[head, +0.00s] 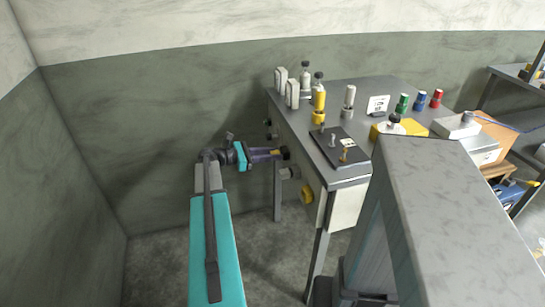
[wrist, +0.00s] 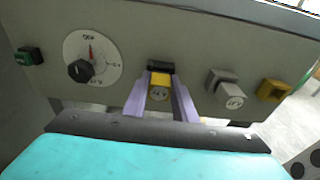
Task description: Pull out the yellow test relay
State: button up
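A yellow relay with a round white label (wrist: 160,80) sits at a black socket on the grey panel in the wrist view. The purple fingers of my gripper (wrist: 161,88) reach along both sides of it, close to its sides. I cannot tell whether they press on it. In the head view my gripper (head: 278,153) is at the left side of the bench, with a bit of yellow between its fingers. The relay's back end is hidden at the socket.
In the wrist view a grey labelled relay (wrist: 226,90) and a yellow block (wrist: 272,90) are to the right. A dial (wrist: 90,57) and a green switch (wrist: 30,56) are to the left. Several bottle-like parts stand on the bench top (head: 375,93); a wall (head: 150,130) is behind.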

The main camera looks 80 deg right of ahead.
jog(key=shift+o, duration=1)
jog(key=shift+a, duration=0.1)
grip_shut()
jog(key=shift+w+a, duration=0.15)
jog(key=shift+w, duration=0.1)
jog(key=shift+w+a, duration=0.15)
jog(key=shift+w, duration=0.15)
jog(key=shift+f+p+v, duration=0.15)
jog(key=shift+p+v, duration=0.25)
jog(key=shift+v, duration=0.5)
jog(key=shift+f+p+v, duration=0.15)
jog(key=shift+p+v, duration=0.25)
jog(key=shift+v, duration=0.45)
jog(key=shift+w, duration=0.15)
jog(key=shift+f+p+v, duration=0.15)
jog(key=shift+p+v, duration=0.25)
jog(key=shift+v, duration=0.35)
jog(key=shift+f+p+v, duration=0.1)
jog(key=shift+p+v, duration=0.3)
jog(key=shift+v, duration=0.4)
jog(key=shift+r, duration=0.1)
